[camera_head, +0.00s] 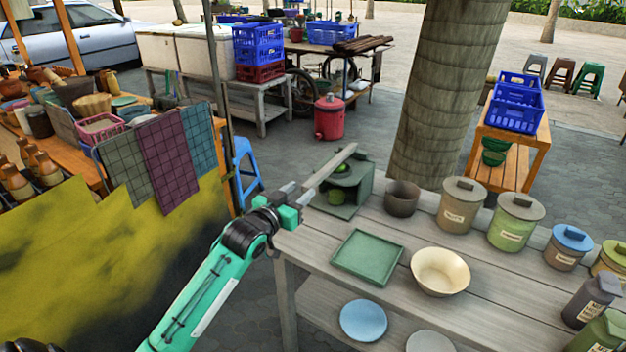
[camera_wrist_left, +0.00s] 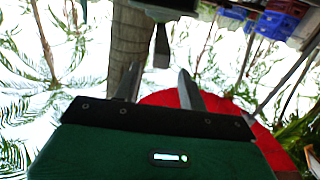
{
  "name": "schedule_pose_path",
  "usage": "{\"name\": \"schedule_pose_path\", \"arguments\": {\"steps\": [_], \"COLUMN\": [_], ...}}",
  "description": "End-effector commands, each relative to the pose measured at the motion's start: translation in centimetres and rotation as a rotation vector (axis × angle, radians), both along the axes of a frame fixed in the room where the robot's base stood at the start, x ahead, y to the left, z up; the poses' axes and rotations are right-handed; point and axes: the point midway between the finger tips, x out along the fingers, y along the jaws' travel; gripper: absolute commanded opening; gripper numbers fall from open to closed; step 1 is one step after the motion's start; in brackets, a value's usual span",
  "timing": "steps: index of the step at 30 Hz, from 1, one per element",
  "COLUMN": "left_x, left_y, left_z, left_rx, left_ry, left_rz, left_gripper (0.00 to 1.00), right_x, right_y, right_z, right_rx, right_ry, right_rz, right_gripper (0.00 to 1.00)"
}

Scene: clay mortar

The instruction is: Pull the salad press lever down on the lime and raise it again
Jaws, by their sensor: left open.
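The green salad press (camera_head: 352,205) stands at the back left corner of the grey wooden table. Its grey lever (camera_head: 332,163) slants up to the right, with its low end near my left gripper. A green lime (camera_head: 337,197) sits inside the press, and another green round shape (camera_head: 343,168) shows higher up, under the lever. My left gripper (camera_head: 298,191) is open at the left side of the press. In the left wrist view, a grey bar that looks like the lever (camera_wrist_left: 161,45) lies ahead, between the lines of the open fingers (camera_wrist_left: 160,76); contact cannot be told. My right gripper is not in view.
A green square tray (camera_head: 367,257), a cream bowl (camera_head: 440,271) and a dark cup (camera_head: 402,198) stand on the table near the press. Several lidded canisters (camera_head: 461,205) line the right side. A thick trunk (camera_head: 450,90) rises behind the table.

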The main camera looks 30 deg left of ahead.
Motion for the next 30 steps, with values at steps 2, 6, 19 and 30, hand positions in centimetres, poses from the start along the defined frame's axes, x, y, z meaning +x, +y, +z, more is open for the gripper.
{"name": "schedule_pose_path", "arguments": {"steps": [2, 6, 19, 30], "left_x": [1.5, 3.8, 7.2, 7.2], "left_y": [-0.1, -0.3, -0.6, -0.6], "left_z": [0.1, 0.1, 0.0, -0.1], "left_rx": [0.000, 0.000, 0.001, 0.001], "left_ry": [-0.001, -0.001, 0.000, 0.001], "left_rz": [0.000, 0.000, 0.000, 0.000], "left_gripper": [0.42, 0.42, 0.42, 0.14], "right_x": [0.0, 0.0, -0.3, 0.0], "right_y": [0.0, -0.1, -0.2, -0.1], "right_z": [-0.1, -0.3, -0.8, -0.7], "right_rx": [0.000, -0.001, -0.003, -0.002], "right_ry": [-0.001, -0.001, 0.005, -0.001], "right_rz": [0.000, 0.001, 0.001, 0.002], "right_gripper": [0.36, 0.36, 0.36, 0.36]}}
